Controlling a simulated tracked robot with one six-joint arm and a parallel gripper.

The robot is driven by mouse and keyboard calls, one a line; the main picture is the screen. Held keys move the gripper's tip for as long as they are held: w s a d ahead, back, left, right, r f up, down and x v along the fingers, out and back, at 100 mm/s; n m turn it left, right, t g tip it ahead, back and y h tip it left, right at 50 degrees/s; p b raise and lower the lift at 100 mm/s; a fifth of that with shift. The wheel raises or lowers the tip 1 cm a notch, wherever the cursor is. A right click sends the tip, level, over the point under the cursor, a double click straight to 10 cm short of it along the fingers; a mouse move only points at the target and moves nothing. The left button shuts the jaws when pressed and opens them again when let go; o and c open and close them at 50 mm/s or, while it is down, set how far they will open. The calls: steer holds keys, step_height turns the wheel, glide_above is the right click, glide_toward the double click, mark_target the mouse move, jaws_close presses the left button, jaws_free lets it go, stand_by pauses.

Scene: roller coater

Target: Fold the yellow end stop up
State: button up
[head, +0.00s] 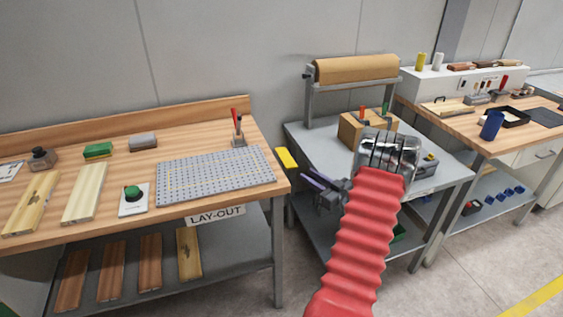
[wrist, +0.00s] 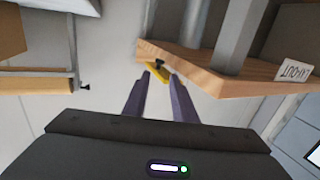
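The yellow end stop (head: 287,158) is a small flat plate at the right end of the lay-out bench (head: 262,160). It sticks out past the bench's end, over the gap. In the wrist view the yellow end stop (wrist: 154,72) shows beside the wooden bench edge, with a small black knob near it. My gripper (head: 308,180) is just right of the end stop in the head view. In the wrist view my gripper (wrist: 160,77) has two purple fingers spread apart, with nothing held between them. The stop lies just beyond the tips; I cannot tell whether they touch it.
A grey table (head: 300,135) with a paper roll (head: 357,68) stands to the right, beyond a narrow gap. A lower shelf (head: 228,235) holds several boards.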

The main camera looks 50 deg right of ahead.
mark_target(287, 163)
steer(key=shift+s+f, duration=0.45)
steer(key=shift+f, duration=0.05)
steer(key=shift+w, duration=0.2)
steer(key=w, duration=0.4)
steer(key=w+d, duration=0.1)
steer(key=w, duration=0.4)
steer(key=w+d, duration=0.1)
steer(key=w, duration=0.3)
steer(key=shift+w+d, duration=0.1)
steer(key=shift+w, duration=0.1)
jaws_close()
